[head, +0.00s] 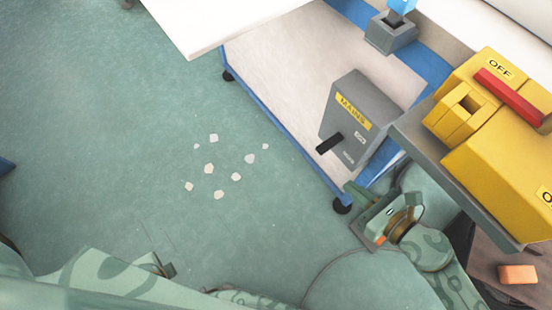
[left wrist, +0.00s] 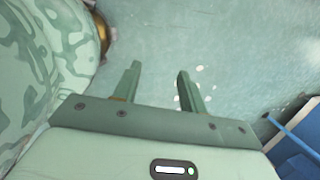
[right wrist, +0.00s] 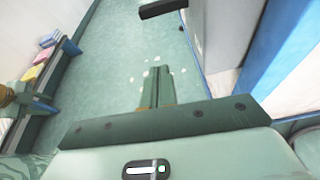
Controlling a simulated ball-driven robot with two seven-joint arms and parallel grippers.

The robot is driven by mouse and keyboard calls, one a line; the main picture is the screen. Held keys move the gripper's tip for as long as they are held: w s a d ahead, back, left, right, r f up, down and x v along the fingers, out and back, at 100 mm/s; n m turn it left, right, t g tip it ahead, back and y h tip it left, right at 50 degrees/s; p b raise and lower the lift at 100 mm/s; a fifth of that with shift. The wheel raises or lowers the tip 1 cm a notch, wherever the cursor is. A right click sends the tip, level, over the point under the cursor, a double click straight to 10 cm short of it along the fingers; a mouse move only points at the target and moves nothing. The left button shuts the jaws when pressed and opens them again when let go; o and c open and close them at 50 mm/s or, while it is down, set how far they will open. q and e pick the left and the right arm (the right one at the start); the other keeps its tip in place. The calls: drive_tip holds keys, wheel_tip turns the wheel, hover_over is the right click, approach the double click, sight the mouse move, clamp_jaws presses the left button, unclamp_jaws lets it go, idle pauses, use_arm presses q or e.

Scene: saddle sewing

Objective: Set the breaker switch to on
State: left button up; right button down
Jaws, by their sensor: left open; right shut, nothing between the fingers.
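A grey box labelled MAINS (head: 358,115) stands on the cart, with a black lever (head: 330,143) jutting from its front toward the lower left. Small plates on that front are too small to read surely. The lever also shows at the top of the right wrist view (right wrist: 163,8), beside the grey box wall (right wrist: 217,30). My right gripper (head: 354,189) is below the box in the head view, apart from the lever. Its fingers (right wrist: 156,72) are shut together and empty. My left gripper (left wrist: 158,80) is open and empty over the floor; in the head view it shows only partly at lower left.
A yellow box (head: 500,160) with a red lever (head: 510,98) and an OFF label sits on a grey panel at right. A grey base with a blue part (head: 391,32) stands behind the MAINS box. White scraps (head: 209,169) lie on the open green floor.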

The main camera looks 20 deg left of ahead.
sight(330, 144)
use_arm(q)
drive_tip(key=shift+w+d+r+b, duration=0.4)
drive_tip(key=shift+w+d, duration=0.1)
drive_tip(key=shift+w, duration=0.3)
use_arm(e)
drive_tip(key=w+a+r, duration=0.1)
drive_tip(key=w+a, duration=0.4)
drive_tip(key=a, duration=0.2)
drive_tip(key=shift+w+a, duration=0.25)
drive_tip(key=shift+a, duration=0.1)
use_arm(q)
drive_tip(key=shift+r, duration=0.1)
use_arm(e)
drive_tip(key=shift+r, duration=0.1)
